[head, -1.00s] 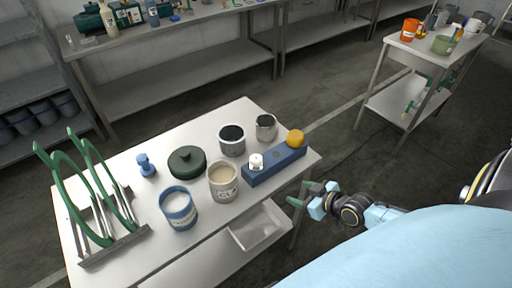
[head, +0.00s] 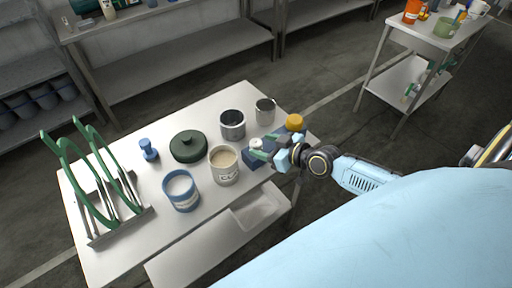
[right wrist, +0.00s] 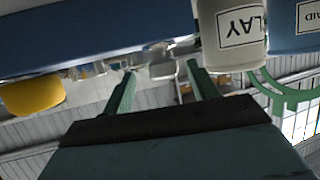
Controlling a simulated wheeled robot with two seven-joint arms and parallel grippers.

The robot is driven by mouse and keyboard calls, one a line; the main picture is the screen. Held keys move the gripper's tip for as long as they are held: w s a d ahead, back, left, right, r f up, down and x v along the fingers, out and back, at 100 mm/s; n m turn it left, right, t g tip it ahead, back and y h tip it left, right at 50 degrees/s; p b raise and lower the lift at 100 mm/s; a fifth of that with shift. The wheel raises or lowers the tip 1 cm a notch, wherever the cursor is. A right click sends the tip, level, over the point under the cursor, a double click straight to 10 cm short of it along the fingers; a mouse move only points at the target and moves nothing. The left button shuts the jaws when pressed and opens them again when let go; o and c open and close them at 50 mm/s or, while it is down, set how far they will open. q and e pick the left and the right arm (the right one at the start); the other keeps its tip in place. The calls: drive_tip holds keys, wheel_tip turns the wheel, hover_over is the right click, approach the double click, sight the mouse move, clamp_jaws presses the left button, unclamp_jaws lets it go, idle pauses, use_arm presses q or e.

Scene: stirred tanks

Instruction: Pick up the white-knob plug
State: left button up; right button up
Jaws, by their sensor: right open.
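The white-knob plug (head: 256,143) shows its pale knob at the left end of the blue block (head: 251,160) on the table, partly covered by my right gripper. My right gripper (head: 263,148) is over the block in the head view, close to the plug, with nothing clearly held. In the right wrist view its two green fingers (right wrist: 160,85) are apart. The blue block (right wrist: 90,42) crosses the top left there; I cannot clearly make out the plug in that view. My left gripper is not in view.
A yellow knob (head: 294,122) stands at the block's right end. A labelled cream-filled cup (head: 224,167) stands close left of the gripper, with two metal cups (head: 232,125) behind. A green lidded pot (head: 187,146), blue cup (head: 181,192) and green-handled rack (head: 104,205) stand further left.

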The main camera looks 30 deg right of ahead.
sight(252, 144)
drive_tip(key=x, duration=0.5)
drive_tip(key=shift+a+f, duration=0.15)
drive_tip(key=shift+a, duration=0.1)
drive_tip(key=shift+s, duration=0.1)
drive_tip(key=c, duration=1.1)
